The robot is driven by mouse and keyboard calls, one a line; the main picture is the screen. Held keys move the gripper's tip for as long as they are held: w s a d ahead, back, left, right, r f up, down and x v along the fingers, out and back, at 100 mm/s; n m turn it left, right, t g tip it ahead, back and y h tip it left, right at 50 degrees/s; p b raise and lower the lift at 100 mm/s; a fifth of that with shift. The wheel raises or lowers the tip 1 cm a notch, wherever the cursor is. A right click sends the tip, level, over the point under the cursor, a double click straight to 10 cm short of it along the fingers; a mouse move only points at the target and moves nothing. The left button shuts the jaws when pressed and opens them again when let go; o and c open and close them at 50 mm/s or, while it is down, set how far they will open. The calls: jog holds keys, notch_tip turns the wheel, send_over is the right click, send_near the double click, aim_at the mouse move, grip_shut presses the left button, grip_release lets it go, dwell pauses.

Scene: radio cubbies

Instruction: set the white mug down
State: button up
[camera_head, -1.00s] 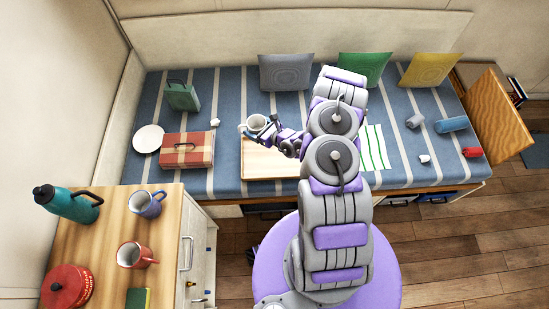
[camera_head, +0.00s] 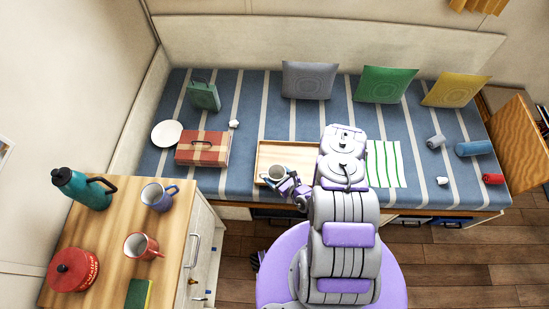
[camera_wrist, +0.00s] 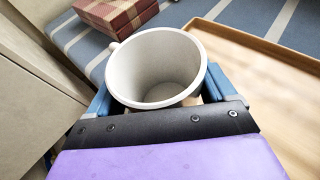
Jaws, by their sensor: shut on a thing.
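The white mug (camera_head: 277,172) is upright in my gripper (camera_head: 284,182), over the front left part of the light wooden tray (camera_head: 290,148) in the head view. In the wrist view the mug (camera_wrist: 150,50) stands between the two blue fingers, its opening facing the camera and its inside empty. Its handle points to the upper left there. My gripper (camera_wrist: 160,92) is shut on the mug. The tray's rim (camera_wrist: 255,40) passes to the right of the mug. The mug's base is hidden, so I cannot tell whether it touches anything.
A red box (camera_head: 203,148), a white plate (camera_head: 167,133) and a green bag (camera_head: 204,95) lie left of the tray on the striped bench (camera_head: 235,180). A striped cloth (camera_head: 384,163) lies right. The wooden counter (camera_head: 115,235) at left holds a bottle, mugs and a red tin.

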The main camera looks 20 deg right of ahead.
jog(key=w+b, duration=0.1)
jog(key=w, duration=0.7)
jog(key=w+a+f+b, duration=0.1)
jog(key=w, duration=0.3)
jog(key=shift+w+f+b, duration=0.1)
jog(key=shift+w+b, duration=0.05)
jog(key=shift+b, duration=0.15)
notch_tip(320, 180, down, 4)
jog(key=shift+r+b, duration=0.2)
jog(key=shift+b, duration=0.6)
jog(key=shift+r, duration=0.1)
jog(key=o, duration=1.1)
